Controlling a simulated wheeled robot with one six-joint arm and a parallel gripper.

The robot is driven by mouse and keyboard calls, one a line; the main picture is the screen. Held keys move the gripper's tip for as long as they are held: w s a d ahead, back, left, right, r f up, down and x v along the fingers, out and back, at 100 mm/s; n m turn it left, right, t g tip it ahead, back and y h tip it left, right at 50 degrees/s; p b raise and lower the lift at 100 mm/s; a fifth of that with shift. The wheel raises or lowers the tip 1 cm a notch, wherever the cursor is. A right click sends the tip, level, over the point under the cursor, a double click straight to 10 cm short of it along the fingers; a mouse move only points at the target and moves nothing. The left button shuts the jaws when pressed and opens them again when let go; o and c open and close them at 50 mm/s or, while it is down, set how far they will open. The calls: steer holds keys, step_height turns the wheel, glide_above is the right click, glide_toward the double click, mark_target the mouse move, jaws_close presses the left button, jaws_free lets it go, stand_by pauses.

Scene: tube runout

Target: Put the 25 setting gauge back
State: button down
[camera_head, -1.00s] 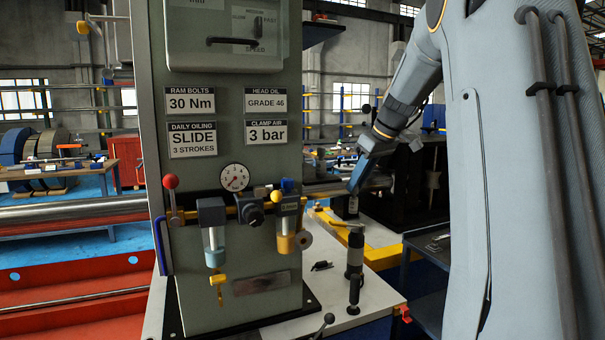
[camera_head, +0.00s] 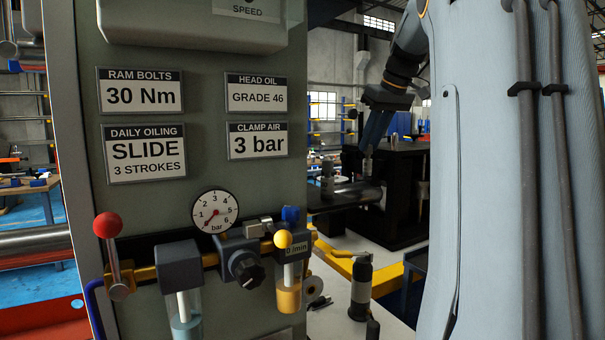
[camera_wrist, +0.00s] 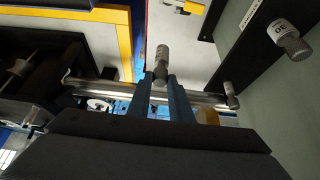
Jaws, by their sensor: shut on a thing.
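My gripper (camera_head: 368,150) is at the right of the grey machine panel in the head view, pointing down beside a dark block. In the wrist view its two blue fingers (camera_wrist: 163,90) are shut on a small grey metal setting gauge (camera_wrist: 161,62), held between the fingertips. In the head view the held gauge (camera_head: 367,167) is small and partly hidden. I cannot read a number on it. Another grey gauge (camera_wrist: 290,42) marked 30 shows at the right of the wrist view. A further small grey cylinder (camera_wrist: 231,95) is below it.
A grey panel (camera_head: 250,190) with a dial (camera_head: 215,211) and a red-knobbed lever (camera_head: 108,225) fills the left. A dark block (camera_head: 400,170) stands behind my gripper. A black-topped cylinder (camera_head: 361,285) stands on the pale bench top. A yellow rail (camera_head: 338,251) lies beyond.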

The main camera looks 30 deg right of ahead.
steer(key=a+f+p, duration=0.1)
steer(key=a+p, duration=0.2)
steer(key=a, duration=1.5)
steer(key=shift+a+f, duration=0.2)
steer(key=shift+a, duration=0.05)
steer(key=shift+f, duration=0.15)
steer(key=c, duration=1.6)
jaws_free()
steer(key=s+b, duration=0.1)
steer(key=s, duration=0.3)
steer(key=s+r+b, duration=0.1)
steer(key=s, duration=0.3)
steer(key=s+b, duration=0.2)
steer(key=s, duration=0.2)
steer(key=shift+s+d+r, duration=0.2)
steer(key=shift+d, duration=0.05)
